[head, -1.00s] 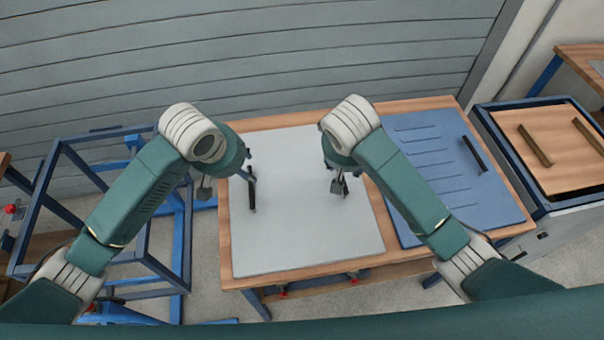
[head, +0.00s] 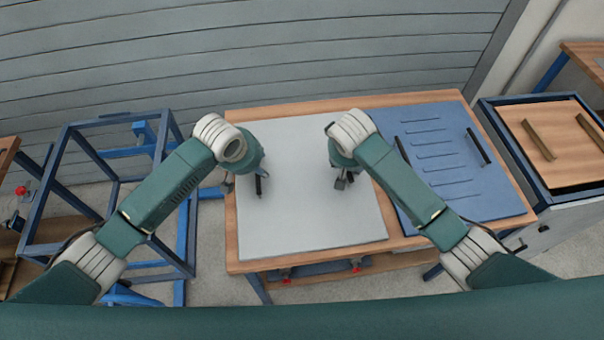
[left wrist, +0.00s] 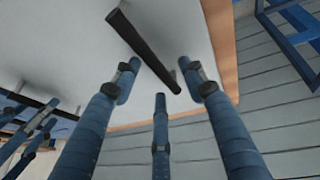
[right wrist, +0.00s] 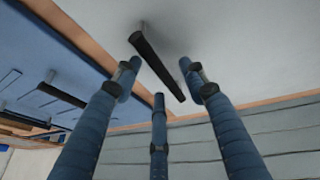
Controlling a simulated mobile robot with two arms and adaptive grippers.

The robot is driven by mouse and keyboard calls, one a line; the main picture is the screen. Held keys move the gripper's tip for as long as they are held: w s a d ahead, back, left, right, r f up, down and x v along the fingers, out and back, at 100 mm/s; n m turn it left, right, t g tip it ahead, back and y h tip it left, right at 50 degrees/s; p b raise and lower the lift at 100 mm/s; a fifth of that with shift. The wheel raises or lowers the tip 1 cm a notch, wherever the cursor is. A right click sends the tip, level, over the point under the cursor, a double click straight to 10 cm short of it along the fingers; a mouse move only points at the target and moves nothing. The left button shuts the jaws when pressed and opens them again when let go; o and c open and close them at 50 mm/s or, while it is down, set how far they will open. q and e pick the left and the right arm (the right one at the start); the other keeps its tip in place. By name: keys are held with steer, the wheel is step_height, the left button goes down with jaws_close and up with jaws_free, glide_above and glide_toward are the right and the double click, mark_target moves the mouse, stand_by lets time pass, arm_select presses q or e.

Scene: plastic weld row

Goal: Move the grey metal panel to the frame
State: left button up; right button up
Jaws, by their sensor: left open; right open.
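The grey metal panel (head: 310,225) lies flat on a wooden-topped table. One black bar handle (head: 259,188) shows on its left part; the left wrist view shows this handle (left wrist: 145,48) close to the fingers. My left gripper (head: 229,185) is open beside it, its three fingers spread near the bar. My right gripper (head: 341,183) is open over the panel's right part. The right wrist view shows a second bar handle (right wrist: 158,65) between its spread fingers; in the head view my gripper hides it. Neither gripper is closed on a handle. The blue tubular frame (head: 110,181) stands left of the table.
A blue panel (head: 440,195) with slots and two black handles lies right of the grey panel on the same table (head: 300,262). A blue-edged bench (head: 520,150) with a wooden board stands at the right. A slatted grey wall is behind.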

arm_select(q)
steer(key=shift+w+d+f, duration=0.15)
steer(key=shift+w+f, duration=0.1)
steer(key=shift+f, duration=0.15)
arm_select(e)
steer(key=shift+w+d+f, duration=0.1)
steer(key=shift+w+f, duration=0.1)
steer(key=shift+f, duration=0.2)
arm_select(q)
steer(key=shift+s+r, duration=0.1)
jaws_close()
arm_select(e)
jaws_close()
steer(key=shift+r, duration=0.1)
